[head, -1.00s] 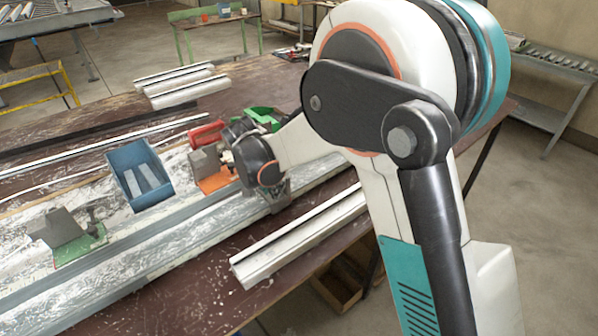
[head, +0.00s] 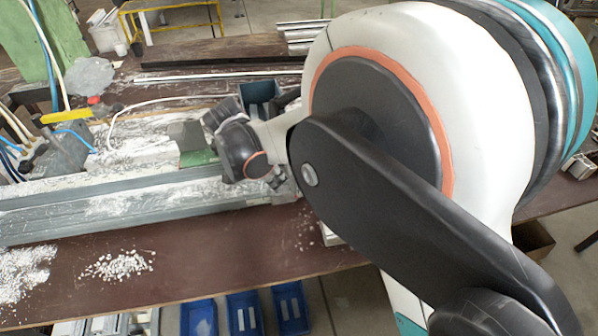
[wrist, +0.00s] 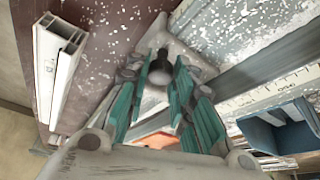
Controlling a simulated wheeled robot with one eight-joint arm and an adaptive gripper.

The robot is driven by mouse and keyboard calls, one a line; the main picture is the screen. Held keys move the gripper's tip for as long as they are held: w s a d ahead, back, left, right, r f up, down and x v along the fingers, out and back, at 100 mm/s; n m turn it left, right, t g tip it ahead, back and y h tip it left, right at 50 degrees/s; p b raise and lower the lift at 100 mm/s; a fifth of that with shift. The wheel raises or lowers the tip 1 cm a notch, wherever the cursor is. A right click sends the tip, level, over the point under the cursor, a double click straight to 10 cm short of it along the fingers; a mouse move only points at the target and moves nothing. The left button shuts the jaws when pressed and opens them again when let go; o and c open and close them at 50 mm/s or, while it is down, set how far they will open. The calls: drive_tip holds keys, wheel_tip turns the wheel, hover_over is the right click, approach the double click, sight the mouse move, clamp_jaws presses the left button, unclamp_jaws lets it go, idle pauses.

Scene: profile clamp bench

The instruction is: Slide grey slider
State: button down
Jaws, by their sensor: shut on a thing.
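My gripper (wrist: 162,112) has teal-padded fingers. It is shut around the upright dark post (wrist: 160,65) of a grey metal piece (wrist: 185,50), seemingly the grey slider. In the head view my gripper (head: 275,180) is at the front edge of the long grey rail (head: 120,205). A small silver-grey part shows at its tip (head: 286,190), and my arm hides the rest. A separate grey block (head: 185,133) on a green plate (head: 198,157) stands just left of and behind my gripper.
A blue bin (head: 260,90) stands behind my gripper; it also shows in the wrist view (wrist: 285,130). A white profile (wrist: 60,55) lies on the brown bench. A yellow-handled tool (head: 65,116) and hoses are far left. Metal chips (head: 118,265) lie on the front bench.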

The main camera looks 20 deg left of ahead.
drive_tip(key=shift+s+a, duration=0.65)
drive_tip(key=shift+a, duration=0.25)
drive_tip(key=c, duration=1.7)
unclamp_jaws()
drive_tip(key=shift+o, duration=0.2)
drive_tip(key=v, duration=1.2)
